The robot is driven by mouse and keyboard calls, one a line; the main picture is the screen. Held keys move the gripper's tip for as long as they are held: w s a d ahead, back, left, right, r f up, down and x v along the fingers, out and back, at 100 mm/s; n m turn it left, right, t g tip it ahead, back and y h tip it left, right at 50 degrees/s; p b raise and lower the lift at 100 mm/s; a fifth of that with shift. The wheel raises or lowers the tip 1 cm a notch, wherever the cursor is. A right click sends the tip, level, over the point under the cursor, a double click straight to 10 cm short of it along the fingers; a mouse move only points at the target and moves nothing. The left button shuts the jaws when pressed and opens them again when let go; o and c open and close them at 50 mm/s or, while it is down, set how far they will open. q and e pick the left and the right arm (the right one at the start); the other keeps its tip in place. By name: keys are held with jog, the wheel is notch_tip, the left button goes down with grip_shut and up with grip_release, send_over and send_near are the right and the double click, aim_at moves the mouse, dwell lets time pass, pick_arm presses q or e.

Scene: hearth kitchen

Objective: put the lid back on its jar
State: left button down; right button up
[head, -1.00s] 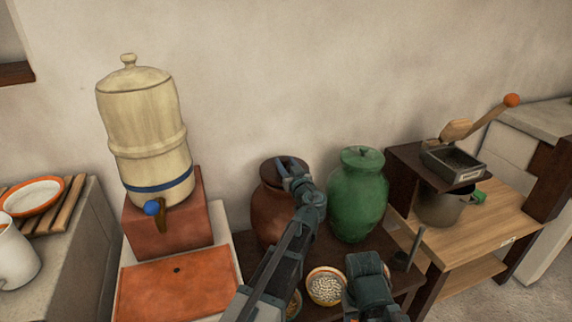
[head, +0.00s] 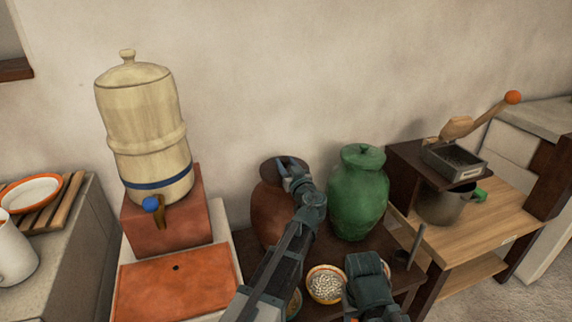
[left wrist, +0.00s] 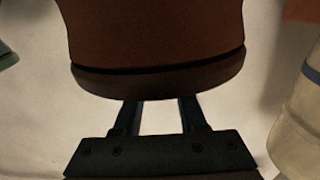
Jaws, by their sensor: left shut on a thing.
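The reddish-brown jar (head: 267,212) stands on the dark low table, left of the green jar. Its dark brown lid (head: 268,169) is over the jar's mouth. My left gripper (head: 288,172) is at the top of the lid and shut on it; the fingers hide the grip point in the head view. In the left wrist view the lid (left wrist: 160,84) lines up with the jar (left wrist: 155,30), with a thin dark line between them. I cannot tell whether the lid rests fully on the rim.
A lidded green jar (head: 357,195) stands close to the right of my left gripper. A bowl of pale beans (head: 325,285) is in front. A cream water dispenser (head: 145,130) stands at left on a red block.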

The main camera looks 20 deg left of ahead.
pick_arm(q)
jog(key=shift+f, duration=0.15)
jog(key=shift+c, duration=1.9)
grip_release()
